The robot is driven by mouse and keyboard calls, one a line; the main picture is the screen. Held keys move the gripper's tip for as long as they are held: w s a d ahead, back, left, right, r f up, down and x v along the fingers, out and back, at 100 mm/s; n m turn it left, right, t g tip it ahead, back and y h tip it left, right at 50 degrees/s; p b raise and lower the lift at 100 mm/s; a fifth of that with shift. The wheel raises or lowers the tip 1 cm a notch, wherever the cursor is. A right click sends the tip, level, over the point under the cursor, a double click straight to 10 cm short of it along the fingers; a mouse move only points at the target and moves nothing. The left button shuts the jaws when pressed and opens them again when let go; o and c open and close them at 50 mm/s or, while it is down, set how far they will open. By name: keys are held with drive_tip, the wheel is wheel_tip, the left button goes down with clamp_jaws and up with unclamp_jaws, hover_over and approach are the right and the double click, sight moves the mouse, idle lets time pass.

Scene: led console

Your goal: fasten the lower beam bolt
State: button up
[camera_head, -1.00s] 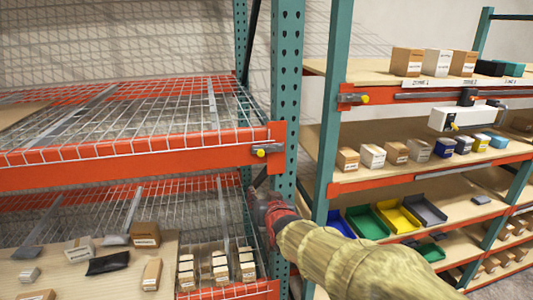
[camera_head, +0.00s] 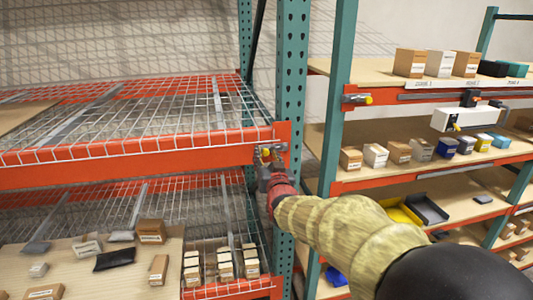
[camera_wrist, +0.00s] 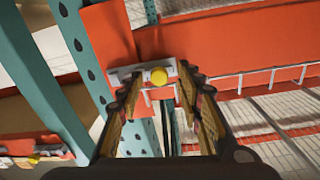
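A yellow-headed bolt (camera_head: 266,152) sits in a grey bracket at the right end of the left rack's orange beam (camera_head: 130,158), against the teal post (camera_head: 292,80). In the wrist view the bolt (camera_wrist: 158,76) shows head-on with its grey plate (camera_wrist: 128,77). My gripper (camera_wrist: 160,95) is open, with one finger on each side below the bolt in that view. Nothing is held between the fingers. In the head view my gripper (camera_head: 267,166) is just below and in front of the bolt; whether it touches the bracket cannot be told.
Another yellow bolt (camera_head: 369,99) is on the right rack's beam. A white box-shaped device (camera_head: 465,119) hangs on that rack. Small cartons (camera_head: 398,151) and bins (camera_head: 428,209) fill its shelves. Wire decking (camera_head: 150,105) lies behind the beam. Cartons (camera_head: 151,231) lie on the shelf below.

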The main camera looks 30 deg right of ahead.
drive_tip(key=shift+w+d+f, duration=0.1)
drive_tip(key=shift+w+d, duration=0.05)
drive_tip(key=shift+w, duration=0.25)
clamp_jaws()
idle(0.4)
idle(0.4)
